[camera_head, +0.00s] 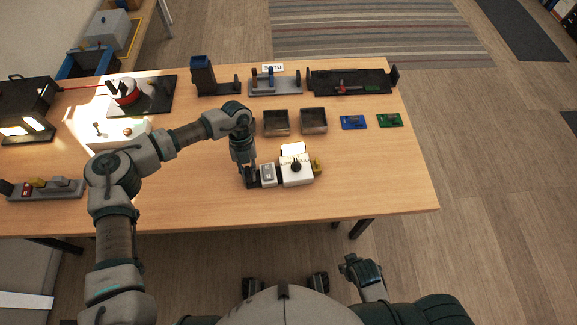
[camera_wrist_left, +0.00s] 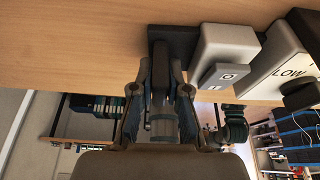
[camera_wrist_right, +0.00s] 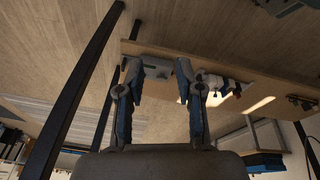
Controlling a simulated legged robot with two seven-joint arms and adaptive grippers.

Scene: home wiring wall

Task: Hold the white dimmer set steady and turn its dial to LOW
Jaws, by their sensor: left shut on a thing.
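The white dimmer set (camera_head: 297,174) sits near the table's front edge, with a black dial (camera_head: 296,166) on its white box and a white card standing behind it. A grey-white switch box (camera_head: 268,175) adjoins it on the left. In the left wrist view, LOW is printed on the white box beside the dark dial (camera_wrist_left: 300,95); where the dial points is unclear. My left gripper (camera_head: 249,176) is shut on a dark upright grip (camera_wrist_left: 160,75) at the set's left end. My right gripper (camera_wrist_right: 159,78) is open and empty, low in front of the table.
Two grey trays (camera_head: 276,122) and blue (camera_head: 353,122) and green (camera_head: 390,120) boards lie behind the set. Black and grey fixtures stand along the back edge. A lamp-lit box (camera_head: 27,107) is at the far left. The table's right front area (camera_head: 385,185) is clear.

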